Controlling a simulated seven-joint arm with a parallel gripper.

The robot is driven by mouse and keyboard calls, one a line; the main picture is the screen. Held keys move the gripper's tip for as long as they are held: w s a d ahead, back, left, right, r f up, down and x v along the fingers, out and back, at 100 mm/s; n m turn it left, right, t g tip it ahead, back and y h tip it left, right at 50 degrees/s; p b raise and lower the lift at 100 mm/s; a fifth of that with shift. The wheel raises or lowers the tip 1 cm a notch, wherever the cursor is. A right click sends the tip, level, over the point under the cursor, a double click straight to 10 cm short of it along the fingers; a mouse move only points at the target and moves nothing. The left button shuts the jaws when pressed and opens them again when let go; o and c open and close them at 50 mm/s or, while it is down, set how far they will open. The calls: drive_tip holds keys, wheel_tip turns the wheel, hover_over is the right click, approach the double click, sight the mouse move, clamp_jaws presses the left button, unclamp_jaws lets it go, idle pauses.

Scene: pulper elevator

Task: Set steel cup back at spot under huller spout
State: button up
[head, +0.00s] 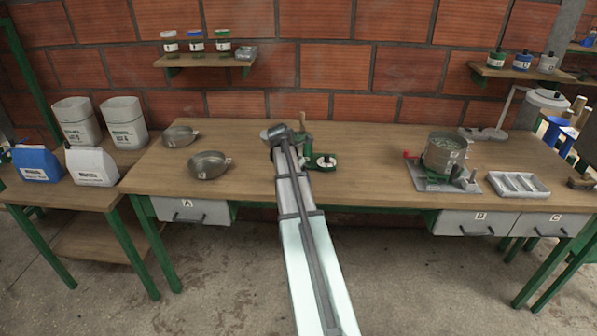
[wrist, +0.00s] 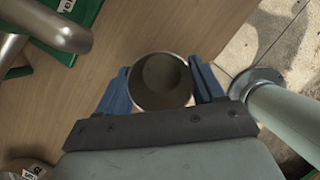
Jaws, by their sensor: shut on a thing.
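The steel cup (wrist: 162,82) is between the two blue fingers of my gripper (wrist: 163,88) in the wrist view. The gripper is shut on it, and I look into its round open mouth. The inside looks dull brown and no contents can be made out. In the head view my arm reaches to the middle of the bench and hides the cup and fingers. A green machine (head: 303,143), which looks like the huller, stands just right of the arm's end. In the wrist view a steel tube (wrist: 50,25) above a green base (wrist: 72,42) lies upper left, apart from the cup.
Two steel pans (head: 209,165) stand left on the bench (head: 250,190). A large pot (head: 445,152) and a pale divided tray (head: 518,185) stand right. The bench between machine and pot is clear.

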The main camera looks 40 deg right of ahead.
drive_tip(key=shift+w+d, duration=2.5)
drive_tip(key=o, duration=1.3)
drive_tip(key=shift+r, duration=0.1)
drive_tip(key=v, duration=1.3)
drive_tip(key=shift+a+r, duration=0.15)
drive_tip(key=shift+r, duration=0.2)
